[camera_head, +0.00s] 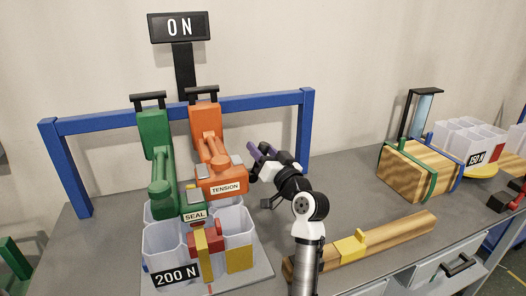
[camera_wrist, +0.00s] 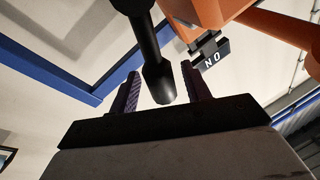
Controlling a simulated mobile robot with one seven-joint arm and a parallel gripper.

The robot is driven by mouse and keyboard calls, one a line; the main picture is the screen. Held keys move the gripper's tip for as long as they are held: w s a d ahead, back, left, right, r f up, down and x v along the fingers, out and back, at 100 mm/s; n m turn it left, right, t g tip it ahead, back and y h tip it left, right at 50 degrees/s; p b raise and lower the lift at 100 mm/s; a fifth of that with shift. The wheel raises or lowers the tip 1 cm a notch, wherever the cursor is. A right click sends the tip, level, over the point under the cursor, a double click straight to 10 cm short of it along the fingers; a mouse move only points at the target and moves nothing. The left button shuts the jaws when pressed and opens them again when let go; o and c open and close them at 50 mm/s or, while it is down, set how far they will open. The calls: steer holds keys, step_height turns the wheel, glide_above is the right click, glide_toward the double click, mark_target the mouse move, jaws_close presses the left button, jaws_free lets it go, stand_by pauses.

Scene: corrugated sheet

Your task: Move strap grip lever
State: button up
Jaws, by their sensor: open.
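An orange tool labelled TENSION (camera_head: 207,135) stands beside a green tool labelled SEAL (camera_head: 157,150). Each has a black crossbar at its top. My gripper (camera_head: 258,149) is open, with purple fingers raised just right of the orange tool. In the wrist view, a black rod with a thicker end (camera_wrist: 158,82) shows between the open fingers of my gripper (camera_wrist: 160,75), with gaps on both sides. The orange tool shows at the upper right (camera_wrist: 270,25). I cannot tell which part the black rod belongs to, or how deep it lies between the fingers.
A blue frame (camera_head: 220,107) spans behind the tools, with an ON sign (camera_head: 180,27) above. Clear bins (camera_head: 160,240) marked 200 N stand below. A wooden beam (camera_head: 395,235) and a strapped wooden block (camera_head: 405,175) lie to the right. Grey table is bare between.

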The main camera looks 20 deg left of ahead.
steer(key=b+v, duration=0.4)
steer(key=v, duration=0.9)
steer(key=shift+s+d, duration=0.25)
steer(key=shift+s, duration=0.1)
steer(key=shift+f, duration=0.1)
